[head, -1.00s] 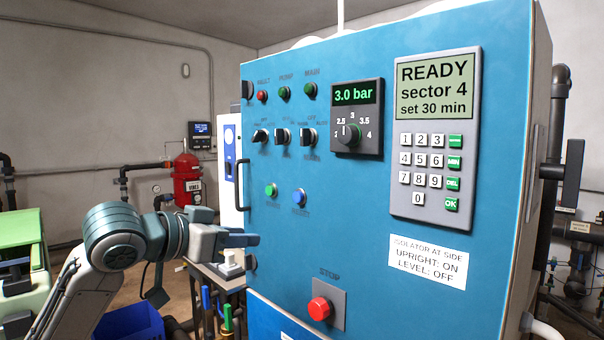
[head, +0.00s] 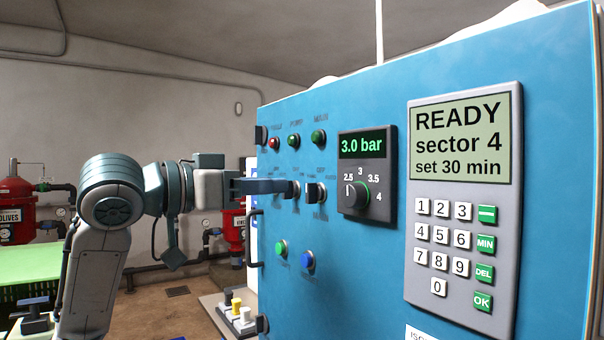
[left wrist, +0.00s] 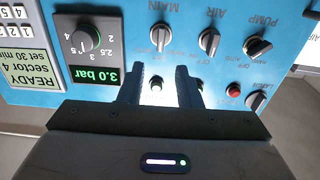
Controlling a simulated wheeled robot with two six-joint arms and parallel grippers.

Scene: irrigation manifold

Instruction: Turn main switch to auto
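The main switch (head: 314,192) is a black and silver rotary knob, the rightmost of the switch row on the blue cabinet. In the left wrist view, which is upside down, the main switch (left wrist: 160,37) sits below its MAIN label. Its exact setting is too small to read. My left gripper (head: 284,187) is level with the switch row in the head view and covers part of it. In the left wrist view the left gripper (left wrist: 160,88) has its fingers apart with nothing between them. The knob lies beyond the fingertips, not gripped. My right gripper is not in view.
The air switch (left wrist: 210,40) and pump switch (left wrist: 258,48) are beside the main switch. Indicator lamps, including a green one (head: 318,138), sit above the row. A pressure dial (head: 355,195) and keypad panel (head: 462,200) are to the right. A cabinet handle (head: 254,238) projects at the left.

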